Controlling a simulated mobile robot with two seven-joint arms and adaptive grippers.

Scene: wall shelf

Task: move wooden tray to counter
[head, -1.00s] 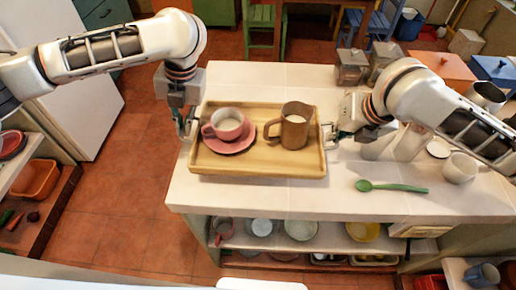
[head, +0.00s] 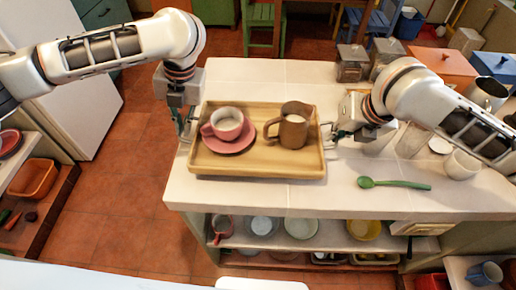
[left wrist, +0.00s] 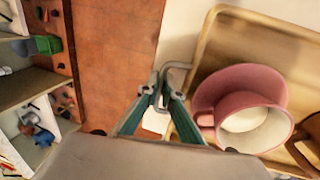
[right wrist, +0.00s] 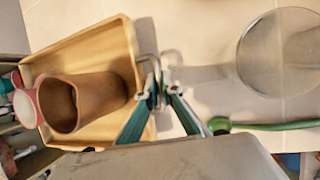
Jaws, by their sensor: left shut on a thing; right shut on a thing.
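The wooden tray (head: 262,168) is on or just above the left part of the white counter (head: 315,200); I cannot tell whether it touches. A pink cup (head: 227,126) on a pink saucer (head: 240,146) and a brown mug (head: 292,131) stand upright in it. My left gripper (head: 187,134) is shut on the tray's left metal handle, which also shows in the left wrist view (left wrist: 176,66). My right gripper (head: 334,135) is shut on the right handle, which shows in the right wrist view (right wrist: 147,58). My right forearm hides part of the counter behind it.
A green spoon (head: 392,184) lies right of the tray. A white mug (head: 461,164) and glassware stand further right. Glass canisters (head: 352,63) stand at the back. The counter behind the tray is clear. Shelves with dishes (head: 301,228) are below.

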